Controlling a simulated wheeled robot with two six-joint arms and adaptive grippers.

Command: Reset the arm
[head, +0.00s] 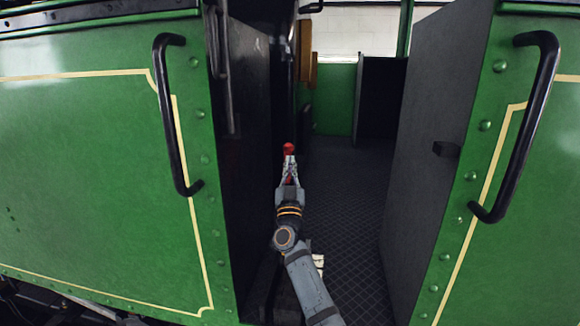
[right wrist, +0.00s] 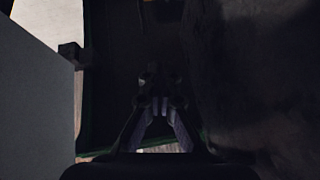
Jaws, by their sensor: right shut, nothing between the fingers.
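My left gripper is in neither view.
Green side panels (head: 80,170) with black handrails (head: 175,115) and (head: 522,125) flank the doorway. A dark door leaf (head: 425,150) stands on the right, and a dark wall (head: 250,120) is close on the left.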

